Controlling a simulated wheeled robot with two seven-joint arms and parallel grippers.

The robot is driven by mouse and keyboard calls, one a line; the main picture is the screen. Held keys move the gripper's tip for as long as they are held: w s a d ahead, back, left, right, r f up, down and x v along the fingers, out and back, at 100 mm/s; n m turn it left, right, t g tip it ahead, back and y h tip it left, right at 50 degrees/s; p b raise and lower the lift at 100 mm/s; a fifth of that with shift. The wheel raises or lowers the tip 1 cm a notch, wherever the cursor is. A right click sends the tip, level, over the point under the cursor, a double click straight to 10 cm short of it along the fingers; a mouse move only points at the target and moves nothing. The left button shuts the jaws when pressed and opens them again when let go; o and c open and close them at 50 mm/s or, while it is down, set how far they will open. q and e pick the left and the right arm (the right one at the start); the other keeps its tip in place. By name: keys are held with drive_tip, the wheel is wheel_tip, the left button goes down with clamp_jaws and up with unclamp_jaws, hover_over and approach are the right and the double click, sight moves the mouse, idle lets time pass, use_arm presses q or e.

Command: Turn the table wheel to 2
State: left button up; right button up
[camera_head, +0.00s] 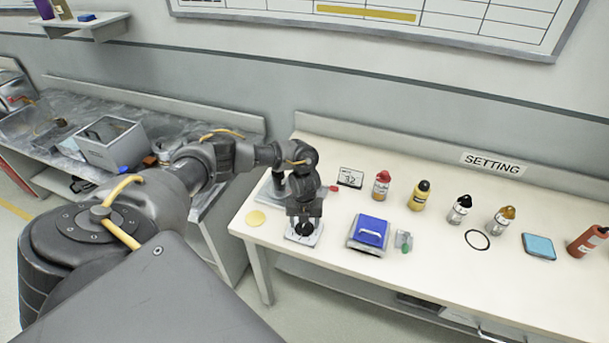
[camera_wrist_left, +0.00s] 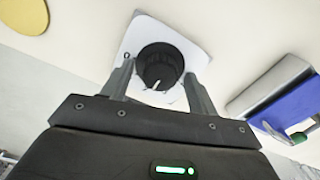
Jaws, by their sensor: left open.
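The table wheel (camera_wrist_left: 160,66) is a dark ribbed knob on a pale square plate. In the head view the wheel (camera_head: 305,230) is at the left part of the white table, partly hidden by my gripper above it. My left gripper (camera_head: 304,214) points down at the wheel. In the wrist view the left gripper's fingers (camera_wrist_left: 160,85) are open, one on each side of the near part of the wheel; I cannot tell if they touch it. A white mark shows at the wheel's near edge. A small sign (camera_head: 350,177) behind it reads 32.
A yellow disc (camera_head: 256,218) lies left of the wheel. A blue block on a grey base (camera_head: 368,232) and a small green-handled item (camera_head: 404,241) stand to its right. Several bottles, including a red-capped one (camera_head: 381,185), stand farther right. A SETTING label (camera_head: 492,164) is on the back ledge.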

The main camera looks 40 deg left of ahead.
sight(305, 224)
use_arm(q)
wheel_tip(305, 224, up, 11)
drive_tip(key=shift+b, duration=0.4)
drive_tip(key=shift+d+f, duration=0.1)
drive_tip(key=shift+f, duration=0.1)
idle(0.4)
